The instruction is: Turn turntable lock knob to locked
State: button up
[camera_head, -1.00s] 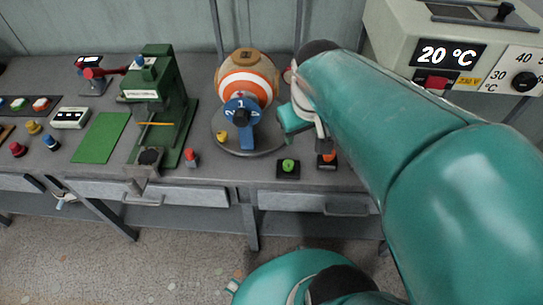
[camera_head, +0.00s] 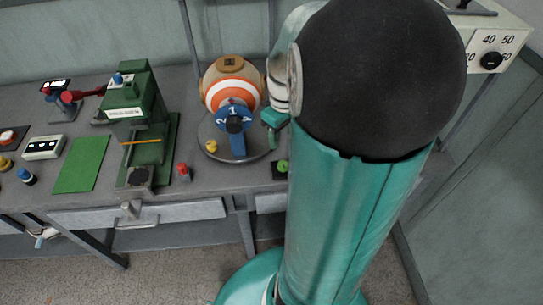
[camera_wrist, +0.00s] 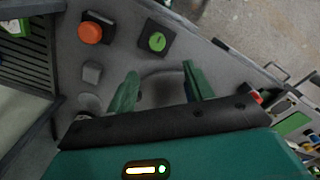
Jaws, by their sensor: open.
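The turntable (camera_head: 262,152) is a round grey base carrying an orange-and-white striped ball (camera_head: 222,93) and a blue numbered dial (camera_head: 232,116). A small yellow knob (camera_head: 211,146) sits at the left front of the base; I cannot tell if this is the lock knob or which way it is set. My gripper (camera_head: 273,119) is just right of the dial, partly hidden by my arm. In the wrist view my gripper (camera_wrist: 160,71) has its two green fingers apart, with nothing held between them. A curved grey edge shows between the fingers, perhaps the turntable's.
A green button (camera_wrist: 157,42) and an orange button (camera_wrist: 91,33) stand on the bench near my gripper. A small grey block (camera_wrist: 92,73) is beside them. A green press (camera_head: 135,110) and red button (camera_head: 183,170) stand left of the turntable.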

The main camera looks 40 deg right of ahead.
aim_at(283, 164)
jog(key=f, duration=1.3)
jog(key=shift+s+d, duration=0.15)
jog(key=shift+d, duration=0.2)
jog(key=shift+c, duration=0.4)
jog(key=c, duration=0.9)
